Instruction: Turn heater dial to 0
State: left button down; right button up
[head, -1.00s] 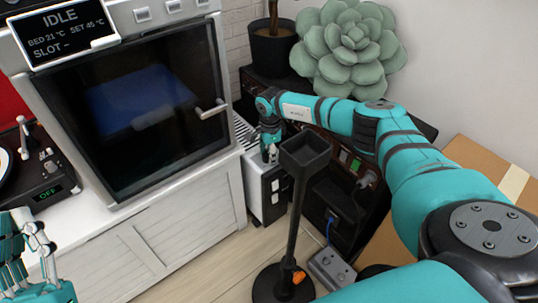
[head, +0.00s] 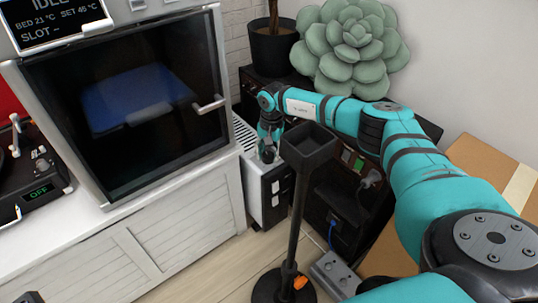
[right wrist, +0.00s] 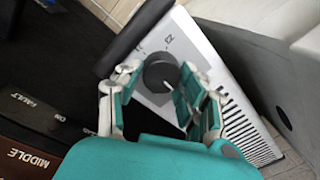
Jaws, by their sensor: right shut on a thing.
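The heater (head: 253,190) is a white box with a dark front panel and a slatted top, standing on the floor right of the white cabinet. Its round dark dial (right wrist: 160,70) sits on a pale panel in the right wrist view. A short white mark on the dial points to the lower right there; the printed scale is too small to read surely. My right gripper (right wrist: 162,80) has its fingers on both sides of the dial and is shut on it. In the head view the right gripper (head: 269,150) is at the heater's top. Only a dark tip of my left gripper (head: 28,297) shows at the bottom left.
A black stand with a square tray (head: 308,145) rises close in front of the heater. A dark shelf unit (head: 340,210) with a plant pot (head: 272,45) is on its right. A glass-doored machine (head: 125,110) stands on the cabinet (head: 160,250) at left.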

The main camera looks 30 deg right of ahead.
aim_at(271, 154)
jog(key=shift+n, duration=0.6)
jog(key=o, duration=1.1)
jog(key=shift+o, duration=0.2)
jog(key=shift+r, duration=0.1)
notch_tip(271, 154, up, 12)
jog(key=shift+s+d, duration=0.2)
jog(key=shift+s, duration=0.05)
